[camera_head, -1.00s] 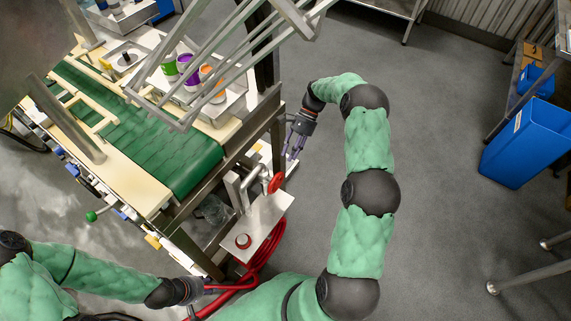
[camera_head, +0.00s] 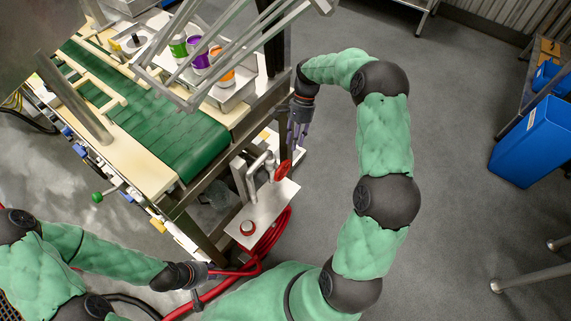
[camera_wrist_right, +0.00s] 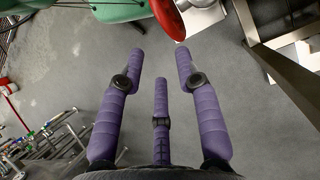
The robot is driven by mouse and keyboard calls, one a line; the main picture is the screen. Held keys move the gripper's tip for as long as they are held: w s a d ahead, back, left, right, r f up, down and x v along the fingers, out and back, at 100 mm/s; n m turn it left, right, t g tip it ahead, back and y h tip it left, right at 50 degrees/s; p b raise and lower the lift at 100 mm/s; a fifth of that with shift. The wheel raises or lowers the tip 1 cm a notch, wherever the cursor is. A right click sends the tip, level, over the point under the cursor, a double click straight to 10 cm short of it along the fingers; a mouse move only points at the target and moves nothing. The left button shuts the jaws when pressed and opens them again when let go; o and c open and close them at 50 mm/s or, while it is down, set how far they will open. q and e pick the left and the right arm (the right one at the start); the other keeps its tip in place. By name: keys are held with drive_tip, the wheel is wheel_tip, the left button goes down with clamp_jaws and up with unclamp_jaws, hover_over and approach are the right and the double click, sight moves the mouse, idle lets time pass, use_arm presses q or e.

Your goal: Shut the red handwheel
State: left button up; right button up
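The red handwheel (camera_head: 283,171) is on a pipe fitting above a small metal panel, beside the conveyor frame. It also shows at the top edge of the right wrist view (camera_wrist_right: 167,18), partly cut off. My right gripper (camera_head: 297,142) is just beyond the handwheel in the head view, its purple fingers pointing toward it. In the right wrist view the gripper (camera_wrist_right: 161,68) has its three fingers spread and empty, apart from the wheel. My left gripper (camera_head: 215,270) is low in the head view by the red hoses; its fingers are hard to make out.
The green conveyor (camera_head: 150,125) and a tray of cans (camera_head: 240,88) are at left. A blue bin (camera_head: 533,145) stands far right. Open grey floor lies right of my right arm.

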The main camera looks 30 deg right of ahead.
sight(284, 164)
drive_tip(key=a+t+h, duration=0.1)
drive_tip(key=s+a+r+h+b, duration=0.1)
drive_tip(key=a, duration=0.1)
drive_tip(key=s+a+t+h, duration=0.1)
drive_tip(key=a+h, duration=0.1)
drive_tip(key=shift+s+r+t+b, duration=0.15)
drive_tip(key=shift+r+t+b, duration=0.15)
drive_tip(key=shift+s+a+t, duration=0.1)
drive_tip(key=shift+a+t, duration=0.2)
drive_tip(key=shift+a, duration=0.15)
wheel_tip(284, 164, down, 11)
drive_tip(key=b, duration=0.4)
drive_tip(key=shift+r, duration=0.2)
clamp_jaws()
